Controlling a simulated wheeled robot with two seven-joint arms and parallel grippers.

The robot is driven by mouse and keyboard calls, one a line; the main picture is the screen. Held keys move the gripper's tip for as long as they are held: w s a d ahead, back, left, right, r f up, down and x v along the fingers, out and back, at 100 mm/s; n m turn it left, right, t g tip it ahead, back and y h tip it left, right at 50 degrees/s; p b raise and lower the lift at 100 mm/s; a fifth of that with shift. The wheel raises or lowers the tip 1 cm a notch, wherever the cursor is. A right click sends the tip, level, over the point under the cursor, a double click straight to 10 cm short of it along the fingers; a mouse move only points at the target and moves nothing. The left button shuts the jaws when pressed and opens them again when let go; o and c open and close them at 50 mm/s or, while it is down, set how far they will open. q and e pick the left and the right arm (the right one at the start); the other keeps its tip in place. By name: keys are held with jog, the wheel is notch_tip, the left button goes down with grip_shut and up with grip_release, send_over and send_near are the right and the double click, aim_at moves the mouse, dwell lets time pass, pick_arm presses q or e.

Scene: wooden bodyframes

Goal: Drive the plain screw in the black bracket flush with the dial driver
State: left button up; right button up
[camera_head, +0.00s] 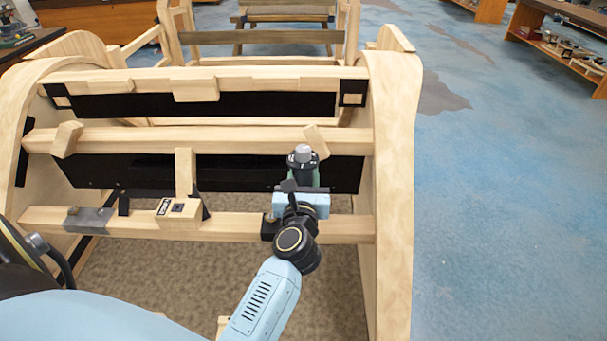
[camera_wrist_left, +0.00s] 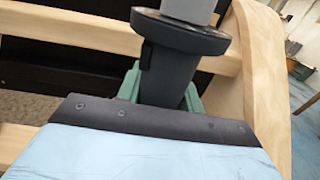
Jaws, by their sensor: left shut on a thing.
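My left gripper (camera_head: 303,180) is over the lower rail at the right side of the wooden frame. Its green fingers are shut on the dial driver (camera_head: 303,158), which has a grey knob above a dark flanged body. In the left wrist view, the driver (camera_wrist_left: 168,72) sits between the green fingers of the gripper (camera_wrist_left: 160,92); its tip is hidden. The black bracket (camera_head: 269,231) is on the lower rail, just left of my gripper and partly covered by it. A small screw head (camera_head: 268,217) seems to show on it. My right gripper is not in view.
A grey bracket (camera_head: 88,220) and a labelled wooden block (camera_head: 179,210) sit on the lower rail (camera_head: 235,226) to the left. The middle rail (camera_head: 225,140) runs behind the driver. The curved side panel (camera_head: 395,150) stands close on the right, with open blue floor (camera_head: 500,200) beyond.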

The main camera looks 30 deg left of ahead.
aim_at(304, 151)
pick_arm(q)
jog(key=shift+r+p, duration=3.25)
jog(key=shift+r, duration=0.3)
